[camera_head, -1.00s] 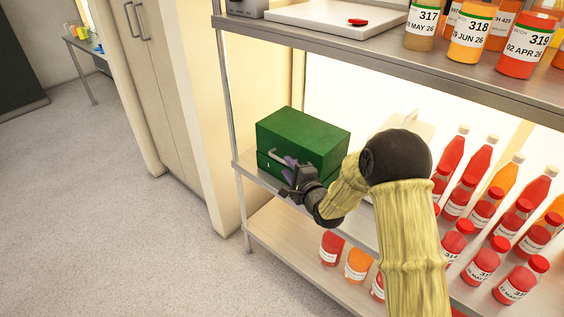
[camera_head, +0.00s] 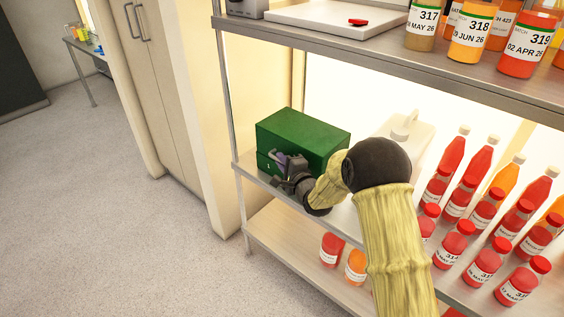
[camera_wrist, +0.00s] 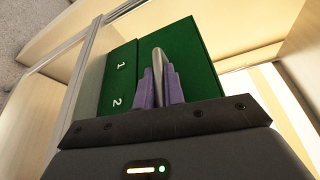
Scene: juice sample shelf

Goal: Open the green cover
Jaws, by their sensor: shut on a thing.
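The green box with its cover (camera_head: 306,135) stands on the middle shelf at the left end, and its cover looks closed. In the wrist view the green surface (camera_wrist: 195,60) fills the middle, with a strip marked 1 and 2 (camera_wrist: 118,85) beside it. My gripper (camera_head: 284,163) is at the front of the box. Its purple fingers (camera_wrist: 160,88) are shut on the grey handle (camera_wrist: 158,62), which stands between them. In the head view my gripper hides most of the handle and part of the box's front.
A metal shelf post (camera_head: 228,100) stands left of the box. A white jug (camera_head: 412,135) and several red and orange bottles (camera_head: 480,160) stand to the right. The upper shelf (camera_head: 400,62) holds a white board and labelled bottles. Open floor lies to the left.

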